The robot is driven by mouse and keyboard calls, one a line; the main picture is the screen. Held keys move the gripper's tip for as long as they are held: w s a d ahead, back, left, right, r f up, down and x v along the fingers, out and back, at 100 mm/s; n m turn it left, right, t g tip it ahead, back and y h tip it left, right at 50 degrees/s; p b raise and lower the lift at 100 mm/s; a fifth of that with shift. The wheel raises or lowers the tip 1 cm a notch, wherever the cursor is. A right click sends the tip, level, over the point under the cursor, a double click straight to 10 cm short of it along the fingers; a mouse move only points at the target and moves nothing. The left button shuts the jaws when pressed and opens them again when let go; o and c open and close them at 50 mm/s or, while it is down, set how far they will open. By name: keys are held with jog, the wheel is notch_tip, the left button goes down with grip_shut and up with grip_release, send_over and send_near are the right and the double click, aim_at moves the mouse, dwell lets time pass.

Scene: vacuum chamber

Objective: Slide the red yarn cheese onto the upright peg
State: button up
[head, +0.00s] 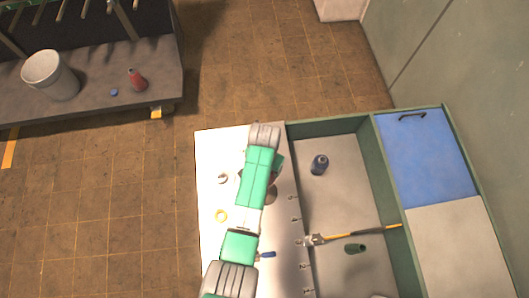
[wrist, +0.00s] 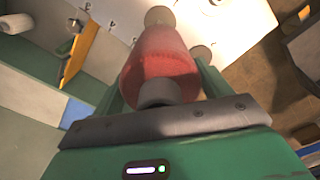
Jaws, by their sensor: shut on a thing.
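In the wrist view my gripper (wrist: 163,82) is shut on the red yarn cheese (wrist: 165,60), a tapered red package with a grey core end (wrist: 158,93) facing the camera. A pale round end (wrist: 160,15) shows beyond it; I cannot tell if it is the core or something behind. A tan disc (wrist: 201,55) lies beside the cheese on the white surface. I cannot make out the upright peg with certainty.

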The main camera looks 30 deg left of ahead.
jog(key=shift+f+b, duration=0.85)
jog(key=shift+f, duration=0.3)
jog(key=shift+p, duration=0.4)
dwell(0.7)
jog(key=shift+f, duration=0.15)
jog(key=shift+f+b, duration=2.05)
jog(key=shift+f, duration=0.4)
jog(key=shift+f+b, duration=2.1)
jog(key=shift+f, duration=0.35)
